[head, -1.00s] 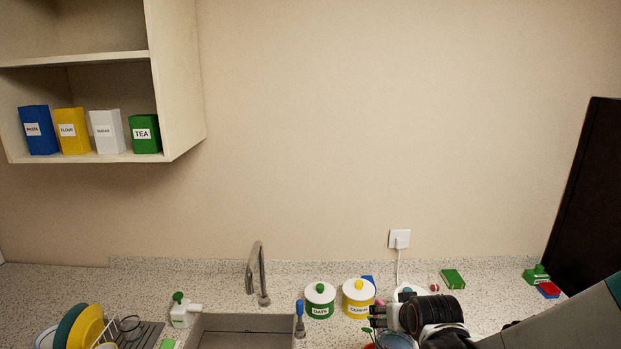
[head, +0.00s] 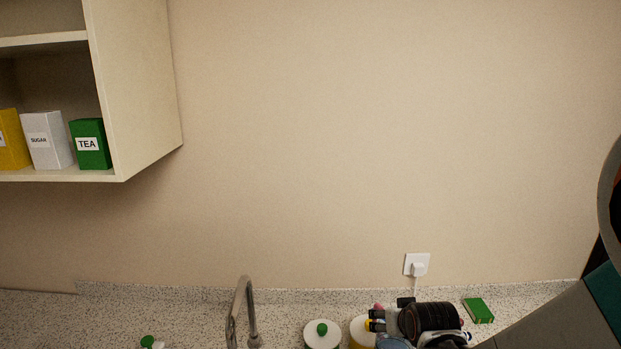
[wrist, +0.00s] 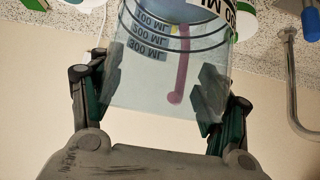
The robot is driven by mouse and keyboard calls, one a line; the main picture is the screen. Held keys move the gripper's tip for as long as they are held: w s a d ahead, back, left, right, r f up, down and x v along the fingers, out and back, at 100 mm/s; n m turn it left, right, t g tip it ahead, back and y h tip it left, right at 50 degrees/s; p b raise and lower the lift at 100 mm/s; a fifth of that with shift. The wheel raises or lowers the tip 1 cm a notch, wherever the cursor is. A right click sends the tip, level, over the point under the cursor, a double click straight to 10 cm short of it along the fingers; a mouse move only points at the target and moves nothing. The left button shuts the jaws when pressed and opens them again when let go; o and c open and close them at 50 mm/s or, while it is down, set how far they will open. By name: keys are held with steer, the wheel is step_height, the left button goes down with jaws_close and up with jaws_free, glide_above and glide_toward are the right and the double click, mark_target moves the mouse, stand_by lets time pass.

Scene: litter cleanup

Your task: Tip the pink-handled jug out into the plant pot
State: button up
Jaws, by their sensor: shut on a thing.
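The jug (wrist: 150,80) fills the upper middle of the wrist view. It is clear, with dark rings, printed ML marks and a pink handle (wrist: 182,70) on the side facing the camera. My gripper (wrist: 160,88) is shut on the jug, one finger on each side of its body. In the head view my gripper (head: 376,322) is at the bottom, right of centre, with a pale part of the jug (head: 393,343) under it. Most of the jug is cut off there, and its tilt is hard to tell. I cannot make out the plant pot in either view.
A white canister with a green knob (head: 322,335) and a yellow one (head: 362,333) stand left of my gripper. The tap (head: 242,315) is further left. A green block (head: 478,310) lies right, near the wall socket (head: 417,264). The shelf (head: 125,90) is upper left.

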step_height(320, 180, down, 2)
steer(key=shift+b, duration=0.45)
steer(key=shift+w+f, duration=0.35)
steer(key=shift+f, duration=0.2)
steer(key=shift+s+r, duration=0.1)
steer(key=shift+s, duration=0.05)
